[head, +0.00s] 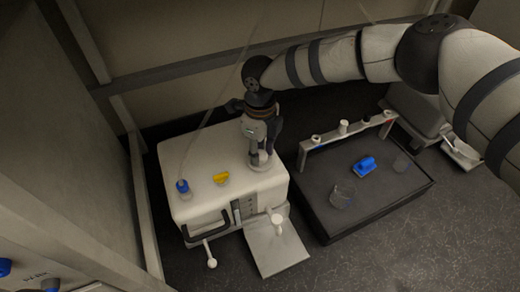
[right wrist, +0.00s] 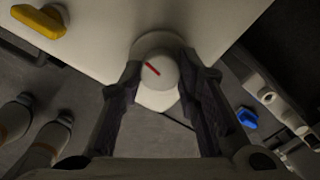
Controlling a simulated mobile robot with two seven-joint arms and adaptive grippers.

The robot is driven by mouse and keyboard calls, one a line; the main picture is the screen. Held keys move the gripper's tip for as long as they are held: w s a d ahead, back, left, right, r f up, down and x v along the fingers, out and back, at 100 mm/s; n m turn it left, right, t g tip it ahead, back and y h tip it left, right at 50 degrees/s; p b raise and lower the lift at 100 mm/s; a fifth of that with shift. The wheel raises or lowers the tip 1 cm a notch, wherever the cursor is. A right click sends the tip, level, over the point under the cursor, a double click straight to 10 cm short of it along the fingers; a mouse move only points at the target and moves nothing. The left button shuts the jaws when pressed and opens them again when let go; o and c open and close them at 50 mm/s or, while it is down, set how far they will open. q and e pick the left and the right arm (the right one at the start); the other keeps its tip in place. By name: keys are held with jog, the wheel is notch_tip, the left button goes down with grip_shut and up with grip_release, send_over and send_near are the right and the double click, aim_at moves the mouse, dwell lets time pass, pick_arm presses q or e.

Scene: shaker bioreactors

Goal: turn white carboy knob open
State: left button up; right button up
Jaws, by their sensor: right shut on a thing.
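The white carboy (head: 226,206) is a pale box-like container standing left of centre in the head view. Its round white knob (right wrist: 157,67), with a red mark on top, shows in the right wrist view. In the head view the knob (head: 262,161) is at the carboy's right rear part, under my right gripper (head: 262,143). My right gripper (right wrist: 160,88) points down with its two dark fingers shut on the knob's sides. The red mark slants down to the right in the right wrist view. My left gripper is not in view.
A yellow piece (head: 221,178) and a blue cap (head: 182,186) sit on the carboy's top. To the right is a dark tray (head: 318,222) with a blue object (head: 365,164) and a clear beaker (head: 342,196). A white plate (head: 278,246) lies in front.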

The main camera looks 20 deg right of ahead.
jog(key=shift+s+f+n, duration=0.15)
jog(key=shift+f+n, duration=0.05)
jog(key=shift+n, duration=0.6)
jog(key=o, duration=1.1)
jog(key=shift+o, duration=0.2)
jog(key=shift+r, duration=0.15)
notch_tip(320, 180, up, 12)
